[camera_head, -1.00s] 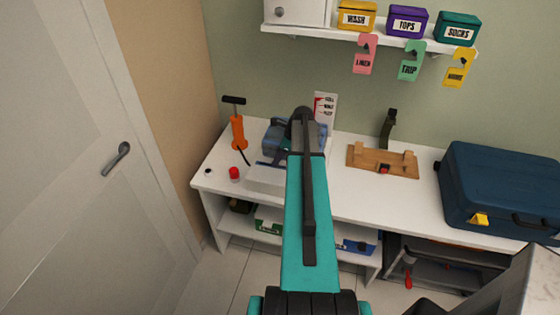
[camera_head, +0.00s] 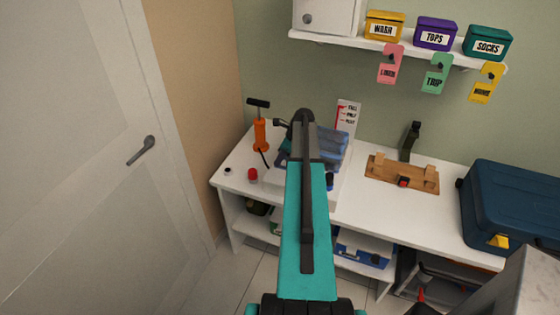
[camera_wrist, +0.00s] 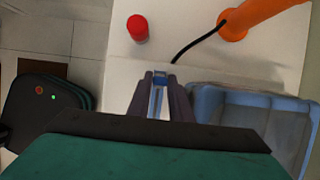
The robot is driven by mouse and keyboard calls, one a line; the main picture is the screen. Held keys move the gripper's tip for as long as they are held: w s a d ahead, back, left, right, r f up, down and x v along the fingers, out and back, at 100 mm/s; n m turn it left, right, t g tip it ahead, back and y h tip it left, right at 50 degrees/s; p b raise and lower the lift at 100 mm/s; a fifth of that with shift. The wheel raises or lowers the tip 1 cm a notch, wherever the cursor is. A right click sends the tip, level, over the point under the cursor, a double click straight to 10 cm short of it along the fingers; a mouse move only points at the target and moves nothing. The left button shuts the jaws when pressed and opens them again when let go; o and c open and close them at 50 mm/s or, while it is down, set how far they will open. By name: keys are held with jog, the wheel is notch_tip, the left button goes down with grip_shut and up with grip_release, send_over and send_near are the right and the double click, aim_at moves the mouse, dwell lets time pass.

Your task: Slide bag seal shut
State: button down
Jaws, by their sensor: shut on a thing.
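The blue see-through bag (camera_head: 328,146) lies on the white bench, partly hidden behind my arm in the head view. Its blue edge and greyish, clear body (camera_wrist: 255,115) also show at right in the wrist view. My gripper (camera_wrist: 160,80) is shut on a small blue piece (camera_wrist: 158,98), which looks like the bag's seal slider. The gripper is at the left side of the bag. How far the seal is closed cannot be seen. In the head view my arm hides the fingertips.
An orange hand pump (camera_head: 260,134) with a black hose and a red cap (camera_head: 252,175) stand left of the bag. A marked card (camera_head: 347,116) stands behind it. A wooden fixture (camera_head: 402,174) and dark blue suitcase (camera_head: 515,210) are to the right. Bare bench lies between.

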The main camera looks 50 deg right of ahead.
jog(key=shift+w+a+r, duration=0.1)
jog(key=shift+w, duration=0.1)
jog(key=c, duration=1.9)
grip_release()
jog(key=shift+o, duration=0.2)
jog(key=shift+s, duration=0.15)
jog(key=shift+r, duration=0.1)
jog(key=b+v, duration=0.3)
jog(key=v, duration=1)
jog(key=shift+r+b, duration=0.2)
jog(key=shift+b, duration=0.2)
jog(key=shift+s, duration=0.15)
